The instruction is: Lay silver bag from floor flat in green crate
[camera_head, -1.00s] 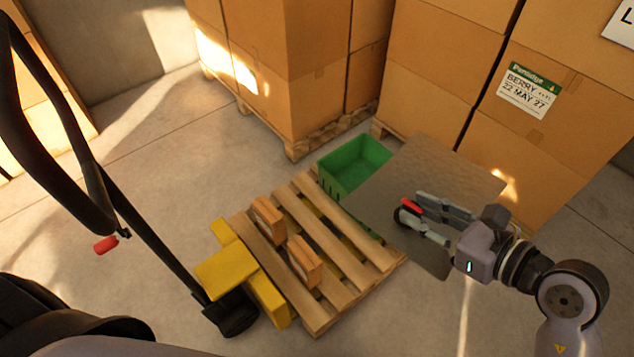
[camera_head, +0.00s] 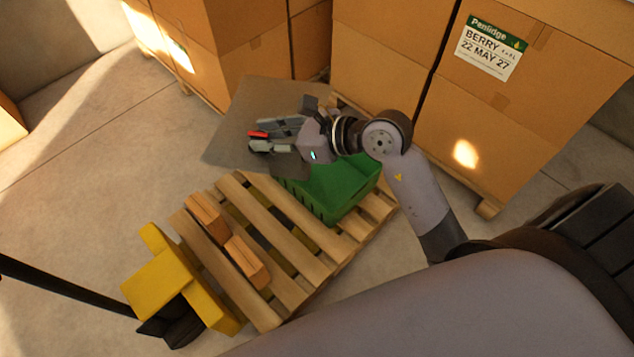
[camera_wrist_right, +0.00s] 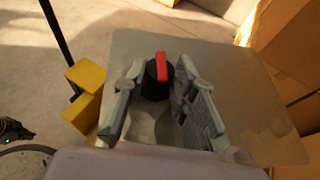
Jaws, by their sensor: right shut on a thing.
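The silver bag (camera_head: 238,112) is a flat grey sheet with a black spout and red lever. My right gripper (camera_head: 262,136) is shut on it at the spout, which shows between the fingers in the wrist view (camera_wrist_right: 157,80). The bag (camera_wrist_right: 215,75) spreads out level beyond the fingers. The green crate (camera_head: 340,190) stands on the wooden pallet. The bag is held up over the crate's far left side and reaches past it to the left. My right wrist and the bag hide part of the crate.
The pallet (camera_head: 285,225) carries two small wood blocks (camera_head: 247,260). A yellow pallet-truck part (camera_head: 160,285) is at its near left. Tall stacks of cardboard boxes (camera_head: 385,60) stand close behind. Open concrete floor (camera_head: 90,190) lies to the left.

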